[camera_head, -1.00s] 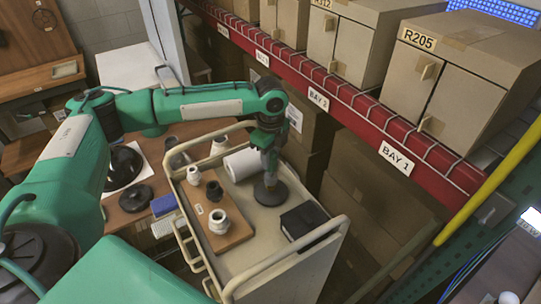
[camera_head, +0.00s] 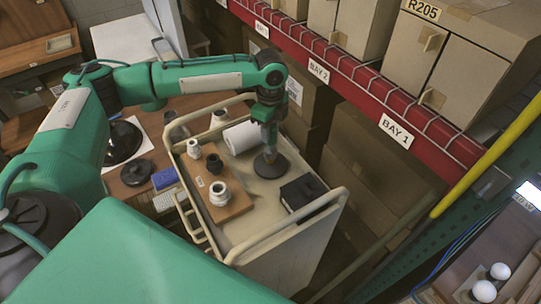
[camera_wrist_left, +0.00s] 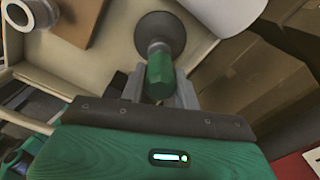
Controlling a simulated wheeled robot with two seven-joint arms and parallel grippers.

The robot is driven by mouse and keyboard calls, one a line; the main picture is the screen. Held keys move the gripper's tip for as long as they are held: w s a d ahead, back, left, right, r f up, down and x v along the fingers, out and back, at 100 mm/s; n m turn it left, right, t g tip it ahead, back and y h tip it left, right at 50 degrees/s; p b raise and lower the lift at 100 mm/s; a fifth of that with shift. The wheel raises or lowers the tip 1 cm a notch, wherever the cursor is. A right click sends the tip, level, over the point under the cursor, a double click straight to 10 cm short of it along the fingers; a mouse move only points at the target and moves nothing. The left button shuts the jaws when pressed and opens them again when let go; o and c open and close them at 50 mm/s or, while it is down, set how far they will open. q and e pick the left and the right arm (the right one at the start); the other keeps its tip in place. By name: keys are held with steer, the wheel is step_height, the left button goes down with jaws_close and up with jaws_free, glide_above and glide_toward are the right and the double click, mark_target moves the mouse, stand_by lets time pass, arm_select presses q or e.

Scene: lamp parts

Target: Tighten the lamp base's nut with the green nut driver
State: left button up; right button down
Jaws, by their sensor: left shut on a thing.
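The lamp base (camera_head: 272,166), a dark round disc, sits on the cream cart's top near its far side. It also shows in the left wrist view (camera_wrist_left: 178,30). The green nut driver (camera_wrist_left: 159,75) stands over the base's middle, with a grey metal part (camera_wrist_left: 158,47) between its green handle and the disc. My left gripper (camera_head: 269,135) points down over the base and is shut on the green handle; its fingers (camera_wrist_left: 160,88) flank it in the wrist view. The nut itself is hidden or cannot be told from the grey part. My right gripper is not in view.
The cream cart (camera_head: 262,236) carries a wooden board (camera_head: 232,208) with several fittings, a white roll (camera_head: 241,137) and a black box (camera_head: 303,192). A red shelf rail (camera_head: 350,85) with cartons runs behind. White bulbs (camera_head: 484,291) lie at lower right.

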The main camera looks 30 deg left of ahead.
arm_select(q)
steer(key=shift+r+n+p, duration=0.15)
steer(key=shift+n+p, duration=0.75)
steer(key=shift+p, duration=0.1)
steer(key=shift+n+p, duration=1.8)
steer(key=shift+p, duration=0.25)
steer(key=shift+n+p, duration=1.1)
steer(key=shift+p, duration=0.4)
steer(key=shift+n, duration=1)
steer(key=n, duration=0.5)
steer(key=shift+d+n, duration=0.1)
steer(key=shift+n, duration=0.3)
steer(key=n, duration=0.7)
steer(key=shift+n, duration=1.6)
steer(key=n, duration=0.4)
